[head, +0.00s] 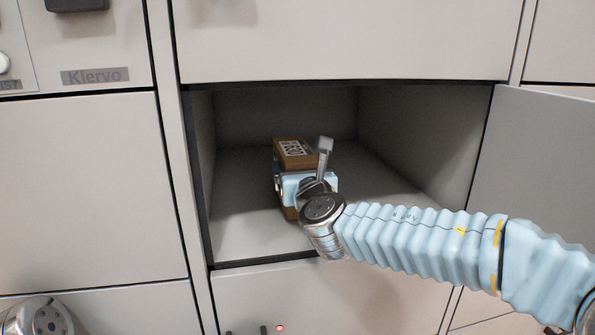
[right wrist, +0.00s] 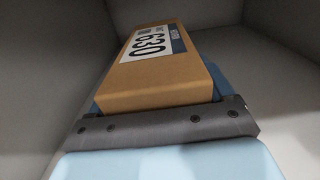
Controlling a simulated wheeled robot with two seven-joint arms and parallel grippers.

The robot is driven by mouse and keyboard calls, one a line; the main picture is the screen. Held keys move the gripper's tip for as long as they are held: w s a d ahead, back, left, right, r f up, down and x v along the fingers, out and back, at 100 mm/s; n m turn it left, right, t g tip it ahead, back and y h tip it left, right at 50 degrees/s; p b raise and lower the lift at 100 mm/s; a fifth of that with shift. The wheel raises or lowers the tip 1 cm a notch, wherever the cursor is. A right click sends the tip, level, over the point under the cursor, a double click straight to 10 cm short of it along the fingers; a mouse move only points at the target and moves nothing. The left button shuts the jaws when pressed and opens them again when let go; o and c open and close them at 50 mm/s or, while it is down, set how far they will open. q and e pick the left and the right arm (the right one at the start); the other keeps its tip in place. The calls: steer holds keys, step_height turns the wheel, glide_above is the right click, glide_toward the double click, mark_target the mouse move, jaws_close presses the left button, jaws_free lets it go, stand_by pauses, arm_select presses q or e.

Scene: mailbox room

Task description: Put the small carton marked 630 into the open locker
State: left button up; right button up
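The small brown carton (head: 291,146) is inside the open locker (head: 240,225), with a white label on its top. In the right wrist view the carton (right wrist: 160,80) shows the marking 630 on that label. My right gripper (head: 283,180) reaches into the locker from the front and appears shut on the carton, with a blue finger against its side. The gripper hides part of the carton, and I cannot tell whether its underside touches the locker floor.
The locker door (head: 538,175) stands open at the right. Closed locker fronts surround the opening, one at the left bearing a Klervo plate (head: 95,76). The locker floor around the carton is clear. A small red light (head: 279,328) shows below the opening.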

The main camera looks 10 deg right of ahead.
steer(key=shift+o, duration=1.4)
steer(key=shift+r, duration=0.1)
steer(key=s, duration=1.2)
steer(key=shift+d, duration=0.2)
